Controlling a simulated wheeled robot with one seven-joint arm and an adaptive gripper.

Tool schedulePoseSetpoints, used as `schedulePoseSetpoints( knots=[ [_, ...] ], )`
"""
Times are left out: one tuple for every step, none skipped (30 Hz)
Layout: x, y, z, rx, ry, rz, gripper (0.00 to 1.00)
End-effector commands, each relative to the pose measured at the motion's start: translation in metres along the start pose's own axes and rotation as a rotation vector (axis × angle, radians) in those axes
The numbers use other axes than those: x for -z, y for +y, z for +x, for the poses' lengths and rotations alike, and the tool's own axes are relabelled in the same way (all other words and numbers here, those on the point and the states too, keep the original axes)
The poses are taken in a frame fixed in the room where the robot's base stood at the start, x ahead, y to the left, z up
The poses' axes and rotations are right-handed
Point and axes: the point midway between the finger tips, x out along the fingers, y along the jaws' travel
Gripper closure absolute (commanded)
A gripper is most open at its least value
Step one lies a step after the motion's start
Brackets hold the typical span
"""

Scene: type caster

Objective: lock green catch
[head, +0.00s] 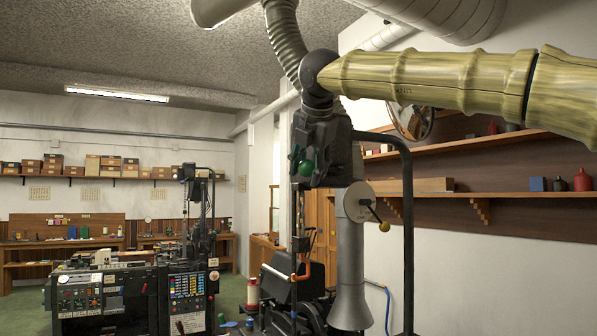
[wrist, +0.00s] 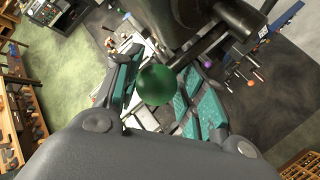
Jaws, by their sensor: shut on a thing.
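The green catch shows as a round green ball knob (head: 306,168), high on the dark machine in the middle of the head view. In the wrist view the green knob (wrist: 156,85) sits between the teal-padded fingers. My gripper (head: 308,158) hangs at the end of my arm and is shut on this knob; it also shows in the wrist view (wrist: 158,95). The catch's lever and its seat are mostly hidden behind my gripper and dark metal parts.
A curved black rail (head: 406,210) stands just right of my gripper. A control machine (head: 110,295) stands at left. Wall shelves (head: 500,145) are at right. Green floor (head: 236,285) shows between machines.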

Motion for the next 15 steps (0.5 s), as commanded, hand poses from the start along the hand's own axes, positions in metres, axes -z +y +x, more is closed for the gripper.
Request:
schedulePoseSetpoints(
  knots=[
    [-0.0063, 0.0011, -0.0056, -0.010, -0.005, 0.006, 1.00],
    [-0.0071, 0.0003, -0.0060, -0.010, -0.003, 0.009, 1.00],
    [-0.0078, -0.0002, -0.0065, -0.011, -0.001, 0.012, 1.00],
    [-0.0081, -0.0003, -0.0067, -0.012, 0.000, 0.014, 1.00],
    [-0.0084, -0.0004, -0.0070, -0.013, 0.001, 0.015, 1.00],
    [-0.0086, -0.0004, -0.0072, -0.013, 0.002, 0.016, 1.00],
    [-0.0087, -0.0003, -0.0074, -0.014, 0.002, 0.017, 1.00],
    [-0.0087, -0.0002, -0.0076, -0.014, 0.002, 0.017, 1.00],
    [-0.0088, -0.0001, -0.0078, -0.015, 0.002, 0.017, 1.00],
    [-0.0089, 0.0000, -0.0079, -0.015, 0.002, 0.017, 1.00],
    [-0.0090, 0.0001, -0.0080, -0.015, 0.002, 0.017, 1.00],
    [-0.0091, 0.0002, -0.0082, -0.016, 0.001, 0.017, 1.00],
    [-0.0092, 0.0002, -0.0083, -0.016, 0.001, 0.017, 1.00],
    [-0.0093, 0.0003, -0.0084, -0.016, 0.001, 0.017, 1.00],
    [-0.0095, 0.0004, -0.0086, -0.016, 0.001, 0.017, 1.00]
  ],
)
